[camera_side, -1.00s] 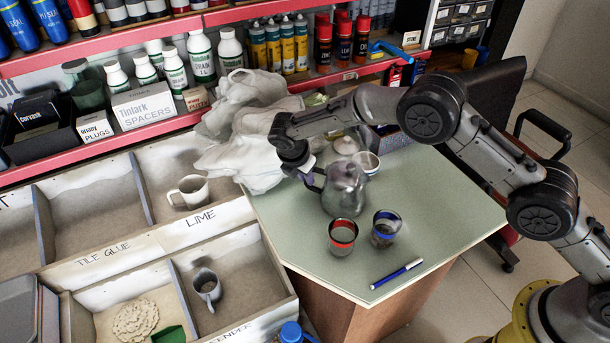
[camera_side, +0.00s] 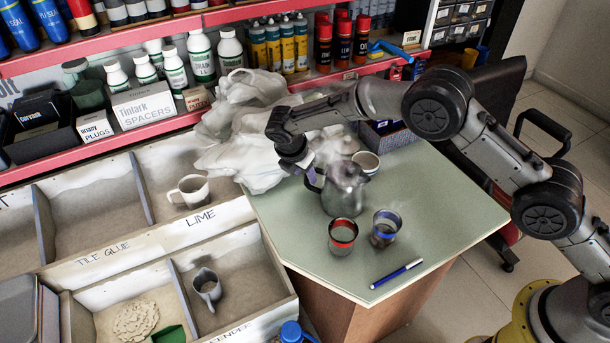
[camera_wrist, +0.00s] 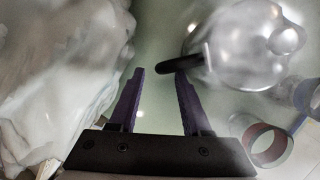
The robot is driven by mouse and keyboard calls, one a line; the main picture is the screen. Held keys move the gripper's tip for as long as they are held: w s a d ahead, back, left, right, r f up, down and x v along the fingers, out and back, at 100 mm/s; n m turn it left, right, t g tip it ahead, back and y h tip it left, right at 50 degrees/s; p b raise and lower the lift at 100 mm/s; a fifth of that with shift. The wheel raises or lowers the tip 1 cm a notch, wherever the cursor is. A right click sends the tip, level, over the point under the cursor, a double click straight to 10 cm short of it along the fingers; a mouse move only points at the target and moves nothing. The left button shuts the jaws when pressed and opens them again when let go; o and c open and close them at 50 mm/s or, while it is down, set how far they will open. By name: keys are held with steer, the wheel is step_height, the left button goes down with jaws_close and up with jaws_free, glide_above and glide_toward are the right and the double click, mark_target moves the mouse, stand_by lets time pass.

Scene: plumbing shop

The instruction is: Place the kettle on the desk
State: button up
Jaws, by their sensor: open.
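The kettle (camera_side: 343,192) is a shiny metal pot standing upright on the green desk top (camera_side: 285,232). In the wrist view the kettle (camera_wrist: 235,50) is at the upper right, its dark handle (camera_wrist: 180,65) pointing left toward my fingers. My gripper (camera_side: 311,174) is at the kettle's left, on the handle side. In the wrist view my gripper (camera_wrist: 160,75) has its two purple fingers apart with nothing held between them. The right fingertip overlaps the handle's edge; I cannot tell whether they touch. The kettle's top is blurred in the side view.
A red-banded cup (camera_side: 342,236) and a blue-banded cup (camera_side: 385,228) stand in front of the kettle. A pale cup (camera_side: 367,163) is behind it. A blue marker (camera_side: 397,273) lies near the front edge. A crumpled white bag (camera_side: 245,140) bulges close to my gripper's left.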

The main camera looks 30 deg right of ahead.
steer(key=v, duration=1)
steer(key=shift+r, duration=0.1)
steer(key=s+d+r+m+y, duration=0.2)
steer(key=s+d+r+m, duration=1)
steer(key=d+r, duration=0.5)
steer(key=s+d+m+t, duration=0.1)
steer(key=s+d+m, duration=0.1)
steer(key=s, duration=0.6)
steer(key=s+d+m+t+y, duration=0.1)
steer(key=s+d+m, duration=0.1)
steer(key=s+m, duration=0.3)
steer(key=s+d+m+t, duration=0.1)
steer(key=s+d+m, duration=0.2)
steer(key=s, duration=0.9)
steer(key=shift+s+f+m+y, duration=0.3)
steer(key=shift+s+f+m, duration=0.1)
steer(key=shift+m, duration=0.1)
